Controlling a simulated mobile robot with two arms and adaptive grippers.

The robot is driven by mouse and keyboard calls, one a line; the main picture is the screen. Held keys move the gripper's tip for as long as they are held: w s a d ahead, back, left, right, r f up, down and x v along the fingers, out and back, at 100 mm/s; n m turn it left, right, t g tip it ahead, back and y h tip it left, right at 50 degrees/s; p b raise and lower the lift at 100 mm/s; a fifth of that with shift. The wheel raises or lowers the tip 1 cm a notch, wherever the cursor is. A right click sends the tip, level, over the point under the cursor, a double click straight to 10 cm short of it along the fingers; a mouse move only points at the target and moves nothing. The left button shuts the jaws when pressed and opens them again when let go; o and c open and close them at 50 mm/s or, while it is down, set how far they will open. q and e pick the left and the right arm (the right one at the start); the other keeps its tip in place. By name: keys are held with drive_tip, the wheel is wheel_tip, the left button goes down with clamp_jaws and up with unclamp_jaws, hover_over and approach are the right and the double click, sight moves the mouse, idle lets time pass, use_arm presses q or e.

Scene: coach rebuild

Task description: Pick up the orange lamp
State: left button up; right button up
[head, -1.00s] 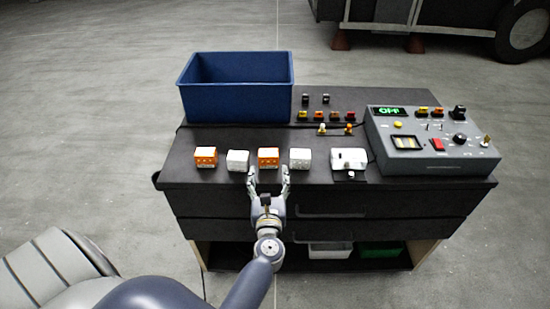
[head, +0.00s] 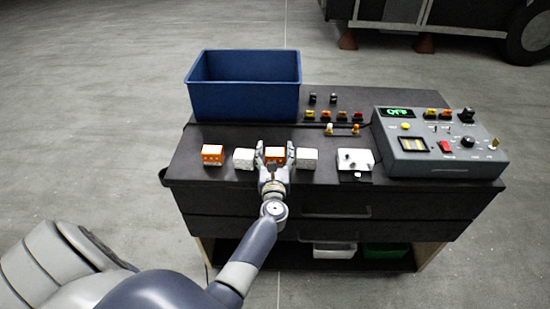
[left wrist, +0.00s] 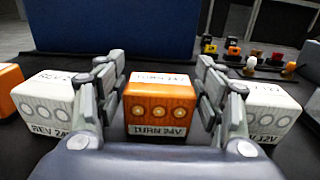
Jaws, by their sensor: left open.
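Two orange lamps and two white lamps stand in a row on the dark cabinet top. The orange lamp labelled TURN 24V (left wrist: 160,105) sits between the open fingers of my left gripper (left wrist: 160,88). In the head view this lamp (head: 274,153) shows between the fingertips of the left gripper (head: 276,155). Another orange lamp (head: 212,155) stands at the left end of the row. A white lamp marked REV 24V (left wrist: 48,105) is left of the gripper, and another white lamp (left wrist: 272,108) is right of it. The right gripper is not in view.
A blue bin (head: 244,98) stands behind the row. A grey test panel (head: 438,150) with switches and a white socket box (head: 355,160) stand to the right. Small coloured parts (head: 338,116) lie behind. The white lamps flank the fingers closely.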

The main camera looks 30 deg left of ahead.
use_arm(q)
drive_tip(key=c, duration=0.9)
drive_tip(key=shift+r, duration=0.1)
